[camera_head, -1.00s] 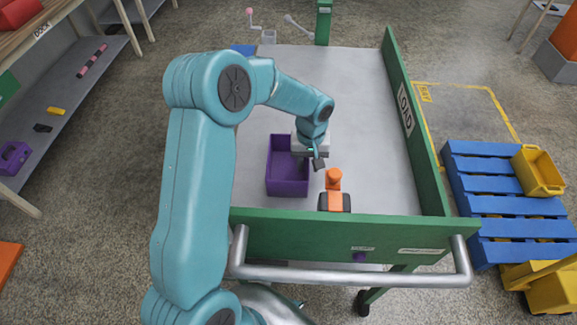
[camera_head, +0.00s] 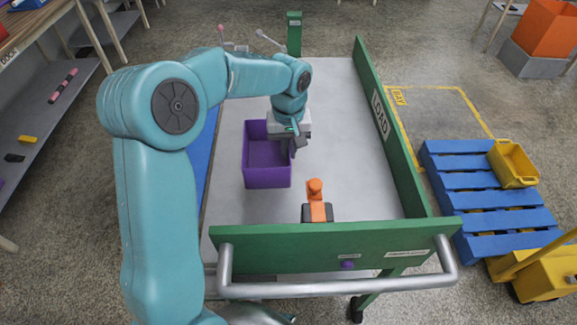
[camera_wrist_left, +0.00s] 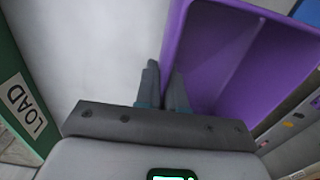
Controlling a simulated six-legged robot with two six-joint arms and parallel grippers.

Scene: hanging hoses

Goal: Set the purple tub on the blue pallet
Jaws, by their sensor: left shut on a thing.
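The purple tub (camera_head: 267,173) is upright over the grey bed of the green-sided cart and looks raised a little above it. My left gripper (camera_head: 293,148) is shut on the tub's right wall. In the left wrist view the fingers (camera_wrist_left: 163,90) pinch the near rim of the tub (camera_wrist_left: 215,60), whose open inside looks empty. The blue slatted pallet (camera_head: 490,197) lies on the floor to the right of the cart. A yellow tub (camera_head: 513,165) stands at its far right part. My right gripper is not in view.
The cart's green LOAD side board (camera_head: 385,125) stands between the purple tub and the pallet. An orange and dark object (camera_head: 317,205) sits on the bed near the green end board (camera_head: 335,243). Yellow equipment (camera_head: 540,275) stands at the pallet's near edge. The pallet's left and middle slats are bare.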

